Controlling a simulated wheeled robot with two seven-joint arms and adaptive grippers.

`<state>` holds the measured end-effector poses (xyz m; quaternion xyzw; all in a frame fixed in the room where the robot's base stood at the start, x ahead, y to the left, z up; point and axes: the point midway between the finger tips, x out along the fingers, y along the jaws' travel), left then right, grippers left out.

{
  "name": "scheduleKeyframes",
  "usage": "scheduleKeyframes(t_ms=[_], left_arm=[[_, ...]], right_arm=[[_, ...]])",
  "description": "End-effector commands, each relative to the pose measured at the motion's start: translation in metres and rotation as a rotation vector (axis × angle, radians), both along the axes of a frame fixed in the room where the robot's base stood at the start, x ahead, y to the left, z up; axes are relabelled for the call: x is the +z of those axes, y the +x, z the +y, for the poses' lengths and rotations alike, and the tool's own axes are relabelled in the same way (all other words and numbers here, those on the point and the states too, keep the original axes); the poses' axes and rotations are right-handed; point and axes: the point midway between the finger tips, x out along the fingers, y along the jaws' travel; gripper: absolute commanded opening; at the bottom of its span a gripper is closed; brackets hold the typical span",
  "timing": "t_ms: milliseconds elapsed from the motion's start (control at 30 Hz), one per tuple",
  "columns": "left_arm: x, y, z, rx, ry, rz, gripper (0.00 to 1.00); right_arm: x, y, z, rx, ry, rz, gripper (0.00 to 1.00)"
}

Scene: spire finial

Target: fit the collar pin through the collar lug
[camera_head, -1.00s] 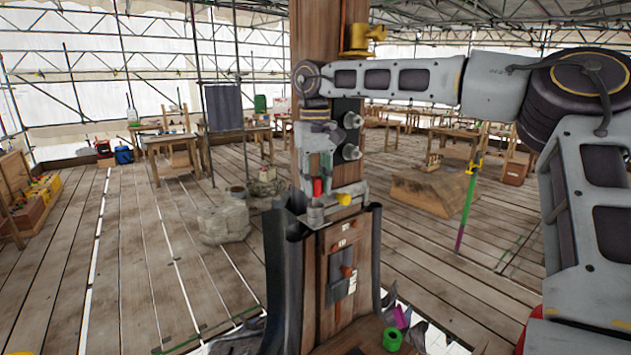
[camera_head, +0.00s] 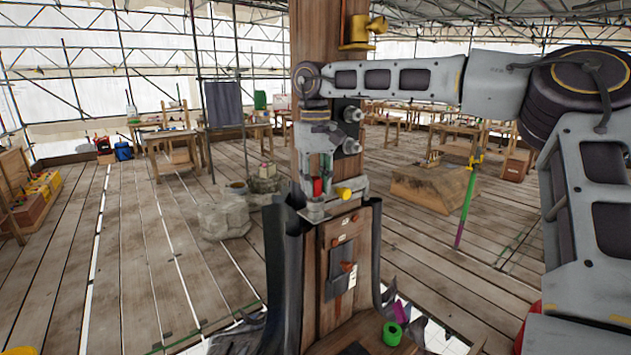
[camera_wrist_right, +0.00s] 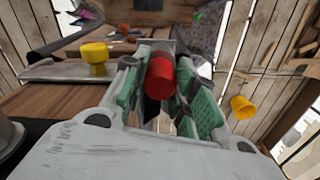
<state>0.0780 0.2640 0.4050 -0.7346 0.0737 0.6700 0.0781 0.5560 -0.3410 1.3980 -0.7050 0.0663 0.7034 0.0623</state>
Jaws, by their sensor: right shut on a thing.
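My right gripper (camera_head: 317,178) is shut on a red-headed pin (camera_wrist_right: 160,76), apparently the collar pin. In the right wrist view its green-padded fingers stand either side of the red head, with a dark shaft beyond it. In the head view the red head (camera_head: 318,187) shows between the fingers, just above the left end of a grey metal collar (camera_head: 348,188) around the timber post. The collar lug cannot be made out clearly; the gripper covers that area, and I cannot tell whether the pin's tip is in it. My left gripper is not in view.
A yellow knob (camera_head: 344,193) sits at the collar, close right of the fingers. A green roll (camera_head: 392,334) lies on the base below. Open plank floor lies left.

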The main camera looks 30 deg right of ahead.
Motion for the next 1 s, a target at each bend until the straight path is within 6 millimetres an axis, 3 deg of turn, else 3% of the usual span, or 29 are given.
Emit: scheduleKeyframes(t_ms=[33,200,667,1000], left_arm=[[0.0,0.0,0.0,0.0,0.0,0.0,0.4],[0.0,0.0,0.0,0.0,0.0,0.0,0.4],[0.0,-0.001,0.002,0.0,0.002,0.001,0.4],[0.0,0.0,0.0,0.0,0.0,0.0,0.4]], right_arm=[[0.0,0.0,0.0,0.0,0.0,0.0,0.31],[0.0,0.0,0.0,0.0,0.0,0.0,0.53],[0.004,0.0,0.0,0.0,-0.001,0.0,0.53],[0.037,0.001,0.0,-0.002,0.0,-0.002,0.53]])
